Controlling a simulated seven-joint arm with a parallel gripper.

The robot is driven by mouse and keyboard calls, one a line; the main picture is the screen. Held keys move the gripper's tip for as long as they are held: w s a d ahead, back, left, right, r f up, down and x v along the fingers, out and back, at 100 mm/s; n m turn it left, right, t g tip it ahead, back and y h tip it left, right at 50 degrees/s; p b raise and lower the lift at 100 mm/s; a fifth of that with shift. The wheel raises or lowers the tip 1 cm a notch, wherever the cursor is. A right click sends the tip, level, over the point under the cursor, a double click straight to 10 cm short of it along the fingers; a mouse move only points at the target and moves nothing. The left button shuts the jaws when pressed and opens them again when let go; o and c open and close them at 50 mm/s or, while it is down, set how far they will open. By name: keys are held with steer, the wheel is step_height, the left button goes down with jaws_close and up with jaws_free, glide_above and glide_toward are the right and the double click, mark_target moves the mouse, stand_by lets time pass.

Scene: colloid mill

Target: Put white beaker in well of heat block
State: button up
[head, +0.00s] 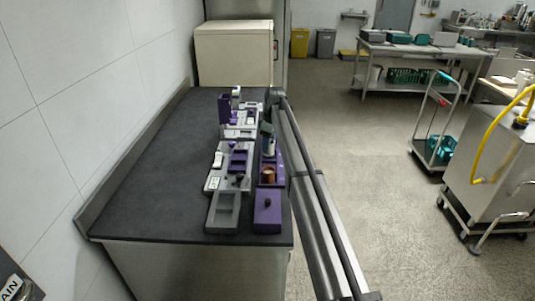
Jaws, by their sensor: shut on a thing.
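My gripper (267,131) is small and dark at the far end of my arm, over the right side of the counter. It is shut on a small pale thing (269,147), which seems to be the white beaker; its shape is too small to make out. A copper-coloured round piece (268,174) is just in front, on a purple base. A grey block with rectangular recesses (222,212) lies at the counter's near end. I cannot tell for sure which piece is the heat block, and its well is not clear.
Grey and purple fixtures (238,158) stand left of the gripper. A purple box with a dark knob (267,212) is at the near right edge. More purple and white parts (240,120) stand farther back. The dark counter (155,180) is clear on the left.

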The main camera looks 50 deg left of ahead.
steer(key=shift+s+a+r, duration=0.25)
steer(key=shift+s+r, duration=0.1)
steer(key=shift+r, duration=0.25)
steer(key=shift+s+a+r, duration=0.25)
steer(key=shift+s+r, duration=0.1)
steer(key=shift+r, duration=0.2)
steer(key=s+d+r+n, duration=0.2)
steer(key=s, duration=2)
steer(key=s+d+m, duration=0.2)
steer(key=s+d, duration=0.1)
steer(key=d, duration=0.2)
steer(key=shift+a+f, duration=0.2)
steer(key=shift+f, duration=5.05)
steer(key=shift+f, duration=0.15)
steer(key=o, duration=1)
steer(key=shift+o, duration=0.2)
